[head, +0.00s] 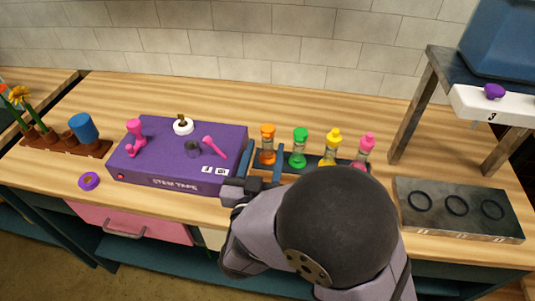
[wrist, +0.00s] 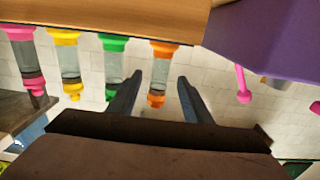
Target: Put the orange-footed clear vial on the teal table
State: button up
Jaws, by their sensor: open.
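The orange-footed clear vial (head: 267,145) stands upright at the left end of a row of vials in a dark rack (head: 313,163). It also shows in the wrist view (wrist: 160,72), inverted, with an orange cap and foot. My gripper (head: 262,160) is open in front of the rack. In the wrist view its two fingers (wrist: 160,84) appear on either side of the orange vial; whether they touch it is unclear. Teal shows on the cabinet fronts (head: 80,242) below the wooden top (head: 300,110); I cannot pick out a separate teal table.
Green (head: 299,147), yellow (head: 330,145) and pink (head: 366,148) vials stand to the right. The purple stem-tape box (head: 177,187) is close on the left. A grey block with black rings (head: 459,231) lies right, below a stand (head: 416,105). The wood behind the rack is clear.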

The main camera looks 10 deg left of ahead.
jog(key=shift+f+b, duration=0.75)
jog(key=shift+b, duration=1.2)
jog(key=shift+w+r, duration=0.2)
jog(key=shift+w, duration=0.1)
jog(key=shift+w+p, duration=0.95)
jog(key=shift+w, duration=2.4)
grip_shut()
